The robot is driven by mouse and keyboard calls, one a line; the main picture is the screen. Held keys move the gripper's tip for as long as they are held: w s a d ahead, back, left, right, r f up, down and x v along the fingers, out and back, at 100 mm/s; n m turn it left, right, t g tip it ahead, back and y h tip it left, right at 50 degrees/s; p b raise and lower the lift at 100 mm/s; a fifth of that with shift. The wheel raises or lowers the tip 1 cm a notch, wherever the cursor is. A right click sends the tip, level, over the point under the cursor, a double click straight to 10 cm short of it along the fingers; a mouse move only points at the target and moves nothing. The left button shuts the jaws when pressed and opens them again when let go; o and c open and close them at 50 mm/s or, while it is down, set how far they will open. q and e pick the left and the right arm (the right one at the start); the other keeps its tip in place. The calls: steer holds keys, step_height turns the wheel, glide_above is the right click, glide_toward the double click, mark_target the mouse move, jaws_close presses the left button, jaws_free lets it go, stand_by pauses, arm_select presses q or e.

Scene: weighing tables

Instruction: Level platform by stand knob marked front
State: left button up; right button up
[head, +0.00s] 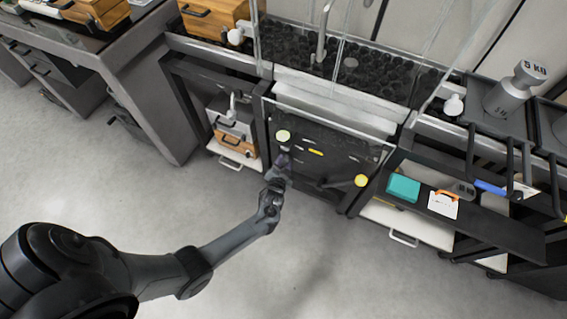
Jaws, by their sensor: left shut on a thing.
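My left gripper (281,165) reaches in from the lower left to the dark front panel (325,152) of the middle stand. It is shut on what looks like a small stand knob at the panel's left side, mostly hidden by the fingers. I cannot read a mark on it. A round cream disc (283,136) shows just above the gripper. A round yellow disc (361,180) with a dark bar beside it is at the panel's lower right. A short yellow strip (316,152) lies near the panel's middle. My right gripper is out of view.
A white platform edge (328,98) runs above the panel. A 5 kg weight (511,88) stands at the upper right. A dark shelf at the right holds a teal box (403,187) and an orange-clipped card (443,204). The grey floor (330,265) in front is clear.

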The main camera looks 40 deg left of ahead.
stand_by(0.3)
arm_select(q)
steer(key=o, duration=1)
steer(key=shift+o, duration=0.2)
steer(key=shift+s+d+r, duration=0.1)
steer(key=shift+s, duration=0.1)
steer(key=p+v, duration=0.6)
steer(key=v, duration=0.4)
steer(key=shift+s, duration=0.15)
steer(key=shift+d, duration=0.1)
